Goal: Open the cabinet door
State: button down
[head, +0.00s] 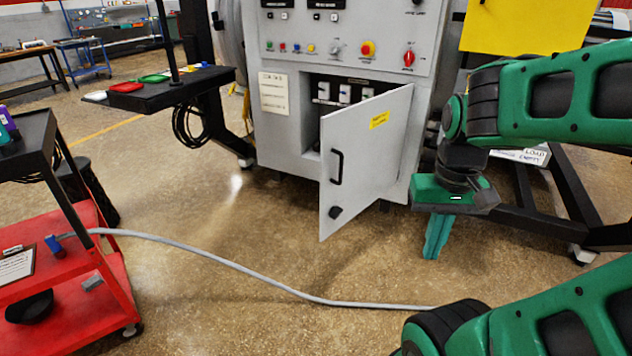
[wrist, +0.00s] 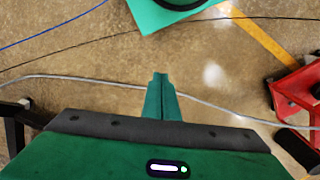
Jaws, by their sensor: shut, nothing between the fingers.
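The cabinet door (head: 368,150) is a grey panel low on the front of the grey cabinet (head: 285,142). It is swung well open, hinged on its right side, and carries a black handle (head: 337,166) and a yellow label. Several switches show in the opening behind it. My gripper (head: 434,250) is to the right of the door, apart from it, with its green fingers together and pointing down. In the wrist view the fingers (wrist: 160,85) are also together with nothing between them. The wrist view does not show the door or handle.
A grey hose (head: 240,268) lies across the floor in front. A red cart (head: 75,265) stands at the left. A black shelf with small coloured trays (head: 128,87) is at the upper left. A dark metal frame (head: 520,215) stands at the right. The floor before the door is otherwise clear.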

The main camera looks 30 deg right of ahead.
aim_at(361, 144)
jog(key=z, duration=0.2)
jog(key=i, duration=1.1)
jog(key=u, duration=0.2)
